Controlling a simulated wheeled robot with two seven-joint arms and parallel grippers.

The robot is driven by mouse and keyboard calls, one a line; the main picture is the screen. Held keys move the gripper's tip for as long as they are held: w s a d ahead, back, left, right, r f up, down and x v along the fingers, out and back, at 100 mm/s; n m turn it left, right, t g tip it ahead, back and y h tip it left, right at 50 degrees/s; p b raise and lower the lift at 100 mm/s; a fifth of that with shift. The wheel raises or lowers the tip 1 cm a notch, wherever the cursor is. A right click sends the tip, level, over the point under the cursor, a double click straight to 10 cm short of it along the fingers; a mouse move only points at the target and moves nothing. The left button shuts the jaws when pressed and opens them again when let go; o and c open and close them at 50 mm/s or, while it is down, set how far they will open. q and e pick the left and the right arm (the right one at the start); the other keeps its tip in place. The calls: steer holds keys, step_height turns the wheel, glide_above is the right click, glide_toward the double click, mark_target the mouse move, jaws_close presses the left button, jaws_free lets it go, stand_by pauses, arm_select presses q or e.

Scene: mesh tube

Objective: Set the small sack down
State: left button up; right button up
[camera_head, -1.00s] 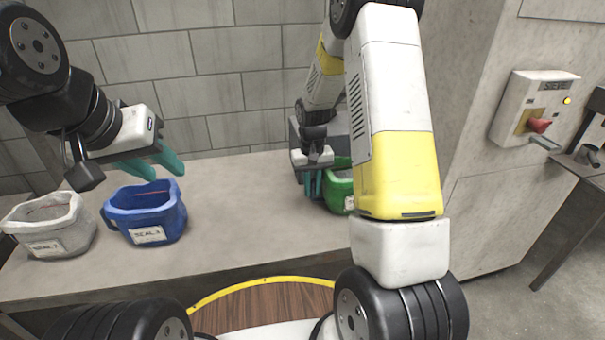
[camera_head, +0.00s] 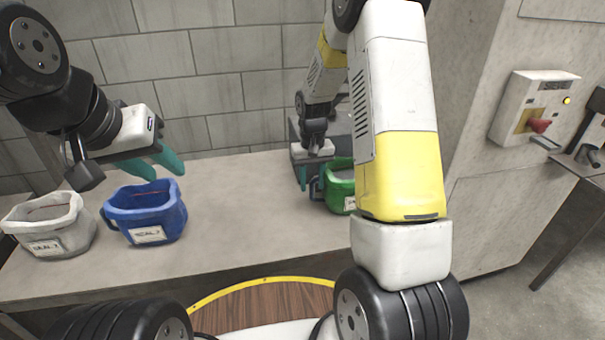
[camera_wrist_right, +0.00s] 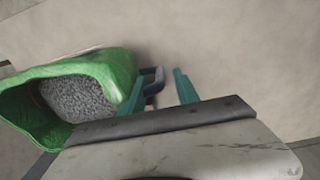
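A green sack (camera_head: 341,186) with a dark side handle (camera_head: 315,187) stands on the bench, partly hidden behind my right arm. In the right wrist view the sack (camera_wrist_right: 107,66) is open at the top and holds grey granules (camera_wrist_right: 75,98). My right gripper (camera_head: 314,172) is at the sack's handle side. In the right wrist view its teal fingers (camera_wrist_right: 157,90) are spread apart, with the handle (camera_wrist_right: 153,78) showing between them and no finger closed on it. My left gripper (camera_head: 157,165) is open and empty, above the blue sack.
A blue sack (camera_head: 147,212) and a white sack (camera_head: 50,228), both labelled, stand at the left of the bench (camera_head: 235,205). The bench between the blue and green sacks is clear. A block wall (camera_head: 215,70) is behind. A switch box (camera_head: 527,105) is on the right.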

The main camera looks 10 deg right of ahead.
step_height(320, 180, up, 10)
steer(key=shift+r, duration=0.1)
steer(key=s+a+r+t+y, duration=0.1)
steer(key=s+r+t, duration=0.2)
steer(key=s+r, duration=0.5)
steer(key=s+a+r+t+y, duration=0.1)
steer(key=s+r+t, duration=0.2)
steer(key=s+r, duration=0.5)
steer(key=s, duration=0.8)
steer(key=shift+s, duration=0.15)
